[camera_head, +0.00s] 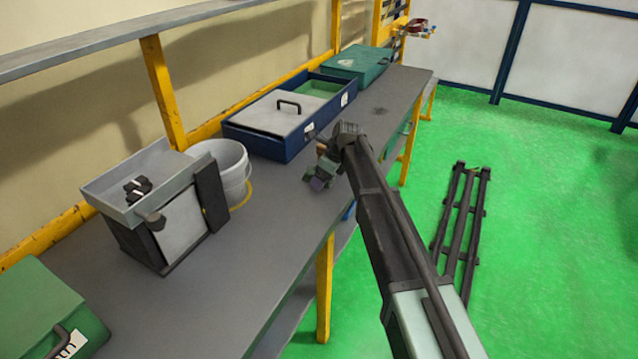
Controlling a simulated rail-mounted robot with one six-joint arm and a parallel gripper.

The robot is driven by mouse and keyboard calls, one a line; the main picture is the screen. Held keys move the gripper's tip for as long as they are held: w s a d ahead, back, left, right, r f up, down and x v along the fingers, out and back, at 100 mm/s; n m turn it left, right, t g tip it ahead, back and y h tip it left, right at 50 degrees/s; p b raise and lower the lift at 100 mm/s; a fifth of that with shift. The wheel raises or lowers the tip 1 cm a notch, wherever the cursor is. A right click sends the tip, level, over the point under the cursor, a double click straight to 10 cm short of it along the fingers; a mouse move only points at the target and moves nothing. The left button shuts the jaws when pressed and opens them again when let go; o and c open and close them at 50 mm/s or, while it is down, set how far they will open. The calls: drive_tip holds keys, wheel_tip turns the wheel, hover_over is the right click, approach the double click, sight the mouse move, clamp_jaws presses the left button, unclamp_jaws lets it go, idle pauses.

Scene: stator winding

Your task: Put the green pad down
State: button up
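My gripper (320,175) is at the end of my dark arm, over or beside the front edge of the grey bench. Small green, tan and purple patches show at its fingertips. A small green piece (325,168) there may be the green pad, but it is too small to tell for sure. I cannot tell whether the fingers are closed on it, or whether it touches the bench.
On the bench (275,215) are a blue box (262,143) with a handled lid, a teal case (358,62), a white bucket (232,168), a grey tray (150,190) on a box and a green case (40,310). A dark rack (462,215) lies on the green floor. Bare bench lies left of my gripper.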

drive_tip(key=c, duration=1.1)
drive_tip(key=shift+r, duration=0.15)
wheel_tip(320, 180, up, 20)
drive_tip(key=p, duration=2)
